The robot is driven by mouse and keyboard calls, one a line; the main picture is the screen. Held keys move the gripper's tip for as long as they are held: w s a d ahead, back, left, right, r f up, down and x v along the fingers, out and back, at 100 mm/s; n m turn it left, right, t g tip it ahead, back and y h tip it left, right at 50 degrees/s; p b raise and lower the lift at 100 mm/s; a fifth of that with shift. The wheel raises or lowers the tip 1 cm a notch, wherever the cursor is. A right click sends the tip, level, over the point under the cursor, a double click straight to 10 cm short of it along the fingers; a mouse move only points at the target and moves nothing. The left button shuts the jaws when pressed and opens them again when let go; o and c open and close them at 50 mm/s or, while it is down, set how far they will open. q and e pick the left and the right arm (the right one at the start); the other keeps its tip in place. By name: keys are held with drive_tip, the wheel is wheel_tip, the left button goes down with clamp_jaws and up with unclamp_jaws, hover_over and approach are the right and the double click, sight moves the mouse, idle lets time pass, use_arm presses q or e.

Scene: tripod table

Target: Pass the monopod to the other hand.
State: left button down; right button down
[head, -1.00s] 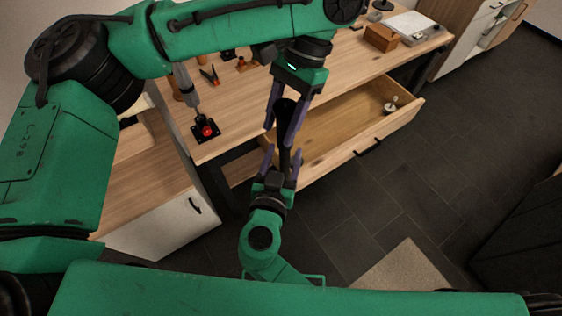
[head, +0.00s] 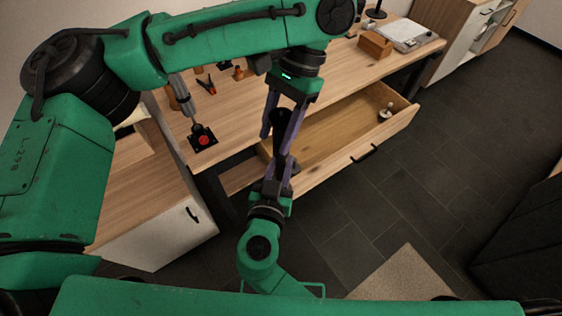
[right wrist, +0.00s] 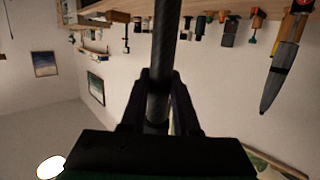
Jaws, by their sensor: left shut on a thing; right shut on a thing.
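The monopod (head: 281,120) is a dark, slim rod held upright or nearly so in front of the open drawer. In the head view my left gripper (head: 277,138) reaches down from above, with its purple fingers on both sides of the monopod's thicker black upper part. My right gripper (head: 279,167) comes up from below and is shut on the lower part. In the right wrist view the monopod's shaft (right wrist: 165,50) runs up between the fingers of my right gripper (right wrist: 160,82). The fingers hide parts of the monopod in the head view.
An open wooden drawer (head: 335,135) lies behind the grippers, with a small pale object (head: 386,112) inside. The workbench (head: 232,118) carries a device with a red button (head: 203,140), a wooden box (head: 375,44) and small tools.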

use_arm(q)
drive_tip(key=shift+d, duration=0.15)
idle(0.5)
drive_tip(key=shift+c, duration=1.2)
unclamp_jaws()
